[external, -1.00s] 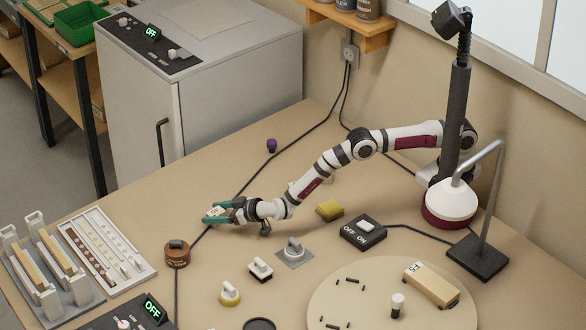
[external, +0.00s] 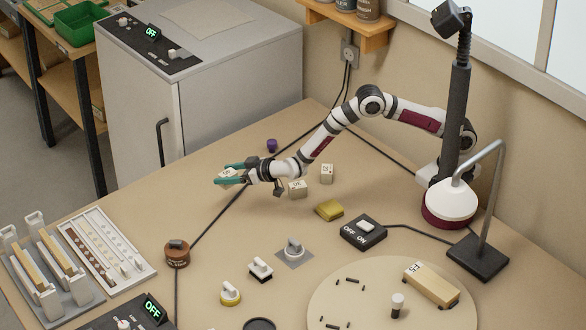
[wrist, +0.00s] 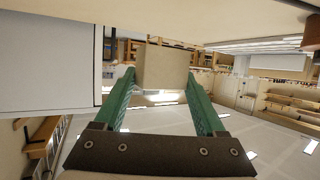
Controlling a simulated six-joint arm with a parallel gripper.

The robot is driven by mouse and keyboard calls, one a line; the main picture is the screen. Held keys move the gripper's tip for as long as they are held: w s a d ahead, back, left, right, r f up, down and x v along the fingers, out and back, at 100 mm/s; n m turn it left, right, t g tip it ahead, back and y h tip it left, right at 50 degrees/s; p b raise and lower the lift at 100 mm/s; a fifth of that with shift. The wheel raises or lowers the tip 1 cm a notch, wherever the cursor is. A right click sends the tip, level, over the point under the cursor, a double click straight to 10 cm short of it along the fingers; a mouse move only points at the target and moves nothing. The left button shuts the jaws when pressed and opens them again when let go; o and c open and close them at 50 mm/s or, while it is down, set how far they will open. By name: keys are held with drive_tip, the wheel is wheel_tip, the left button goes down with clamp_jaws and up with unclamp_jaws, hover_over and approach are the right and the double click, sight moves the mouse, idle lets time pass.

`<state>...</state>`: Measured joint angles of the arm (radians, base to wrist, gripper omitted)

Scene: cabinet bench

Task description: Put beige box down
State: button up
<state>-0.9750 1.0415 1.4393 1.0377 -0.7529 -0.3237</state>
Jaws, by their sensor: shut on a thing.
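My gripper (external: 230,175) has green fingers and is shut on a beige box (wrist: 163,68). In the external view the box (external: 227,173) shows between the fingertips, with dark marks on its top. The gripper holds it over the far left part of the bench, left of two similar beige boxes. One of those boxes (external: 298,188) stands just beside my wrist, and the other (external: 327,173) stands further right. In the wrist view the held box sits between both green fingertips. I cannot tell the exact gap below it.
A purple knob (external: 272,145) stands behind my wrist. A dark cable runs across the bench beneath the gripper. A yellow block (external: 329,210) and an ON/OFF switch (external: 363,232) lie to the right.

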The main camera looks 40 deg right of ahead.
drive_tip(key=w+d+r+n+g+y, duration=0.1)
drive_tip(key=d+r+n+g+y, duration=0.15)
drive_tip(key=d, duration=0.45)
drive_tip(key=d+r+n+g+y, duration=0.1)
drive_tip(key=d+n+g+y, duration=0.15)
drive_tip(key=d, duration=0.45)
drive_tip(key=s+d+f+n+g+y, duration=0.1)
drive_tip(key=s+d+f+n+g, duration=0.15)
drive_tip(key=s, duration=0.45)
drive_tip(key=shift+n+t, duration=0.25)
drive_tip(key=shift+n, duration=0.1)
drive_tip(key=s+a+f, duration=0.1)
drive_tip(key=a, duration=0.2)
drive_tip(key=s+a+f, duration=0.1)
drive_tip(key=a+f, duration=0.1)
drive_tip(key=a, duration=0.1)
drive_tip(key=a+f, duration=0.2)
drive_tip(key=a, duration=0.1)
drive_tip(key=shift+s, duration=0.4)
drive_tip(key=f, duration=0.4)
drive_tip(key=shift+s+a, duration=0.1)
drive_tip(key=shift+a, duration=0.3)
drive_tip(key=shift+f, duration=0.25)
